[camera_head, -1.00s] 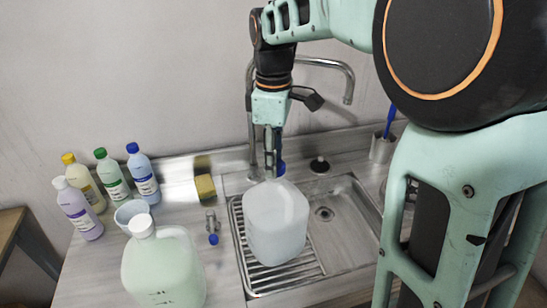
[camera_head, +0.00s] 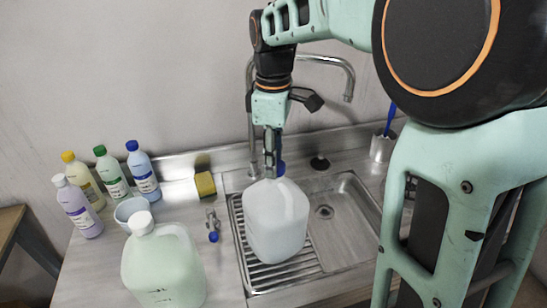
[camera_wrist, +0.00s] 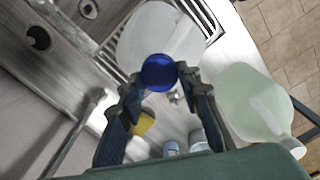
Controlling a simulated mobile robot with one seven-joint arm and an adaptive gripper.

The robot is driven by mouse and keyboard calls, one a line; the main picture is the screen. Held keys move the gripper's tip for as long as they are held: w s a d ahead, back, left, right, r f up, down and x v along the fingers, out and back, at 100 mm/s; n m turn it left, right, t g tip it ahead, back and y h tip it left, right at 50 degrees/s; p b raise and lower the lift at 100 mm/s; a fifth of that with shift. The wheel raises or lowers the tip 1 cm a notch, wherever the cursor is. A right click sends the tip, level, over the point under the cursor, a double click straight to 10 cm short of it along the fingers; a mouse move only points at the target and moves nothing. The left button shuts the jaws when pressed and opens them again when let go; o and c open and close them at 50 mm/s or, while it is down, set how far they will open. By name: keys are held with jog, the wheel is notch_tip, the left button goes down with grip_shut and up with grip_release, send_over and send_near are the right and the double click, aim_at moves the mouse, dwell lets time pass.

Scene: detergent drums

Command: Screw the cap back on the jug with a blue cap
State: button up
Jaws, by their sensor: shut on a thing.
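The translucent white jug (camera_head: 276,222) stands upright on the ribbed drainboard of the sink. It also shows in the wrist view (camera_wrist: 148,36). My gripper (camera_head: 271,168) points down at the jug's top from above. In the wrist view its two fingertips (camera_wrist: 160,76) are shut on the round blue cap (camera_wrist: 159,72), one on each side. In the head view the blue cap (camera_head: 280,169) shows partly behind the fingers, at the jug's top. The jug's neck is hidden, and I cannot tell whether the cap sits on it.
A pale green jug with a white cap (camera_head: 163,268) stands at the front left. Several bottles (camera_head: 112,176), a bowl (camera_head: 131,209), a yellow sponge (camera_head: 205,184) and a small blue-tipped tap (camera_head: 213,236) are left of the sink. A tall faucet (camera_head: 349,82) rises behind the jug.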

jog(key=shift+f, duration=0.1)
dwell(0.5)
jog(key=m, duration=0.5)
jog(key=shift+w+d+m+p, duration=0.1)
jog(key=shift+m+p, duration=0.2)
jog(key=shift+p, duration=0.1)
jog(key=m, duration=0.4)
jog(key=shift+p, duration=0.35)
jog(key=shift+d+f+m, duration=0.1)
jog(key=shift+f+m, duration=0.05)
jog(key=shift+m, duration=0.75)
jog(key=shift+m, duration=1.1)
jog(key=m, duration=0.3)
jog(key=shift+d+m+p, duration=0.1)
jog(key=shift+m+p, duration=0.2)
jog(key=shift+p, duration=0.1)
